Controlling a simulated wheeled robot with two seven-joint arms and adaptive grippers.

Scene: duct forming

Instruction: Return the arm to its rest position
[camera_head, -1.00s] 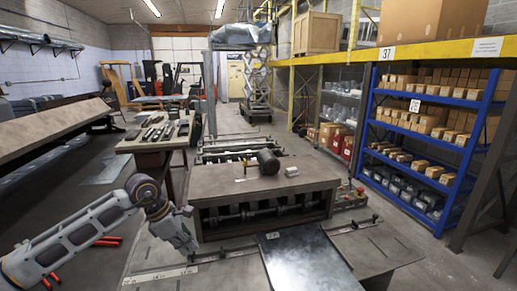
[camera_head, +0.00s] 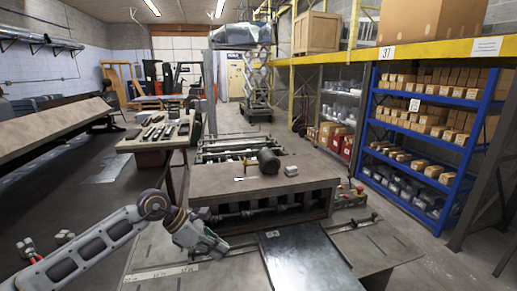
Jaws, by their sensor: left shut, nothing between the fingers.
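My left arm reaches in from the lower left, and my left gripper (camera_head: 213,247) hangs at its end over the flat front part of the forming machine. The gripper is shut and empty, left of the dark metal sheet (camera_head: 303,258). It appears apart from the sheet. My right gripper is out of view.
The machine's raised block (camera_head: 262,180) stands behind the sheet, with a dark cylinder (camera_head: 268,161) on top. A tool table (camera_head: 150,143) is at the left back. A blue shelf rack (camera_head: 440,222) with boxes stands right. Floor (camera_head: 100,195) is open at left.

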